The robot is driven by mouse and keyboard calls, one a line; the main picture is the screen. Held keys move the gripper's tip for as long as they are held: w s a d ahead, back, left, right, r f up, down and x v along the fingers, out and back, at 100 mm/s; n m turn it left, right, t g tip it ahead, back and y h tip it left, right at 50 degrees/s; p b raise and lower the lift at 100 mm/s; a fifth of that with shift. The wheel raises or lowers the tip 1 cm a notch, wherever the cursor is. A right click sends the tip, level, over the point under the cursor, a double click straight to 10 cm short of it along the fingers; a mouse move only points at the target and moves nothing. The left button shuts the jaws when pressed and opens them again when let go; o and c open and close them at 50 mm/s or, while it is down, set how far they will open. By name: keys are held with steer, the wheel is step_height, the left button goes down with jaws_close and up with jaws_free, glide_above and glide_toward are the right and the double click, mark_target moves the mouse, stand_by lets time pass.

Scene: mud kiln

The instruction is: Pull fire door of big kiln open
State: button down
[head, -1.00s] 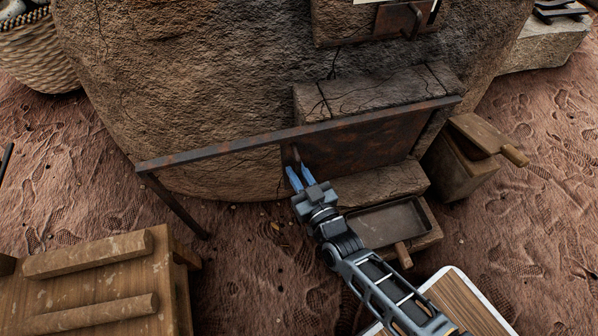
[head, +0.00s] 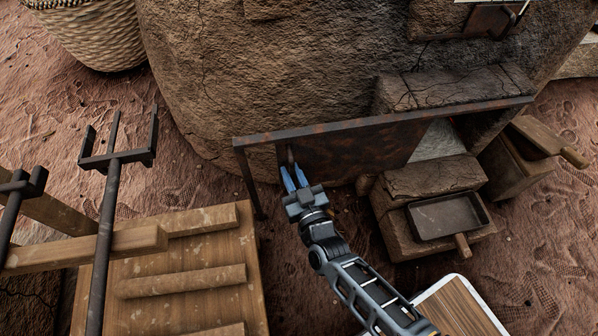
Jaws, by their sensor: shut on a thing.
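The big kiln (head: 260,85) is a rough brown mud dome at the back. Its fire door (head: 350,155) is a dark, rusty metal plate hung under a long iron rail (head: 380,122). The plate stands to the left of the firebox mouth, whose right part is uncovered and shows a pale interior (head: 436,140). My gripper (head: 292,178) is at the left end of the plate, its blue fingers shut on the door's handle (head: 290,157). The fingers hide part of the handle.
A stone ledge with a metal pan (head: 449,216) stands below the mouth. A wooden box (head: 520,155) is at the right. A slatted wooden pallet (head: 180,280) and a long-handled fork (head: 108,200) stand at the left. A wicker basket (head: 90,35) is behind.

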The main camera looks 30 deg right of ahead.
steer(key=shift+a, duration=0.1)
steer(key=c, duration=1.2)
jaws_free()
steer(key=shift+s+a+p, duration=0.2)
steer(key=shift+s+p, duration=0.25)
steer(key=shift+s, duration=1.5)
steer(key=shift+s+a+p, duration=0.2)
steer(key=shift+s+p, duration=0.25)
steer(key=shift+s, duration=1.45)
steer(key=shift+s, duration=0.1)
steer(key=s+d+r+g+y, duration=0.1)
steer(key=s+r, duration=0.6)
steer(key=s, duration=0.4)
steer(key=s+d+r+g+y, duration=0.1)
steer(key=s+r, duration=0.7)
steer(key=s, duration=0.2)
steer(key=s+d+r+n+g, duration=0.1)
steer(key=s+d+r, duration=0.15)
steer(key=r, duration=0.35)
steer(key=s+d+r, duration=0.1)
steer(key=s+r, duration=0.2)
steer(key=r, duration=0.3)
steer(key=r+p, duration=1.7)
steer(key=p, duration=0.1)
steer(key=r+p, duration=0.9)
steer(key=shift+a+r, duration=0.25)
steer(key=shift+r, duration=0.05)
